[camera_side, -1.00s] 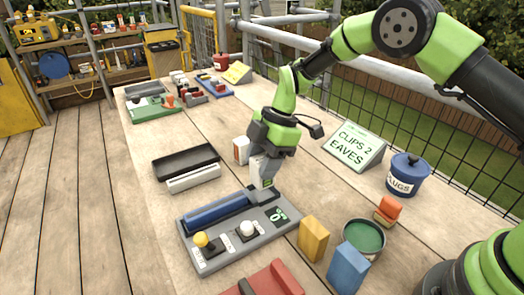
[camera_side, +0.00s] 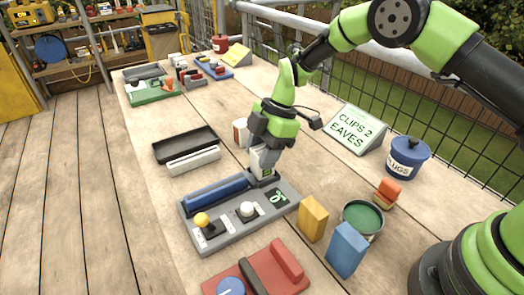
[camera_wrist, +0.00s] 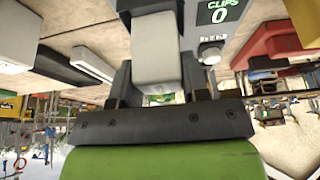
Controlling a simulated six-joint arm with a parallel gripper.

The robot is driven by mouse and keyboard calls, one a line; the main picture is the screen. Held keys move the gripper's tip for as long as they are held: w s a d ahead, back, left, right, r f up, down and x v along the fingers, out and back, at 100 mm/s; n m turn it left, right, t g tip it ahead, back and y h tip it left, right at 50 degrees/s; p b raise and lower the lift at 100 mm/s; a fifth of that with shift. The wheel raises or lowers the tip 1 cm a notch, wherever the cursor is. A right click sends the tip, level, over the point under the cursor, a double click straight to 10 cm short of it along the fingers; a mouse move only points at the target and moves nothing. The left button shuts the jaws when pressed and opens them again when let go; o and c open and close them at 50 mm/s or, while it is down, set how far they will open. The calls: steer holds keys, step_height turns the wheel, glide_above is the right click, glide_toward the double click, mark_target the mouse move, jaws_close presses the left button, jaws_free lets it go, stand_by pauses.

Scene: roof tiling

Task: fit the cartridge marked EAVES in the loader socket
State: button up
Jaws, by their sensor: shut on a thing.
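My gripper (camera_side: 263,160) is shut on a pale grey cartridge (camera_side: 259,166), which also shows in the wrist view (camera_wrist: 155,50). No mark on the cartridge can be read. The grey loader (camera_side: 222,242) has a blue tube (camera_side: 215,192), a yellow knob, a white knob and a small display (camera_side: 276,197). In the wrist view the display (camera_wrist: 220,12) reads CLIPS 0. The cartridge's lower end is at the dark socket (camera_side: 266,180) at the tube's right end. The gripper and cartridge partly hide the socket, so I cannot tell how deep the cartridge sits.
A yellow block (camera_side: 313,219), a blue block (camera_side: 347,250) and a green-filled tin (camera_side: 362,220) stand right of the loader. A red tool (camera_side: 275,272) lies in front. A black tray (camera_side: 185,145) is behind left. A sign (camera_side: 357,129) reads CLIPS 2 EAVES.

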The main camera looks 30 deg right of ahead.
steer(key=shift+f, duration=0.5)
stand_by(1.0)
steer(key=o, duration=1)
steer(key=shift+r, duration=3.5)
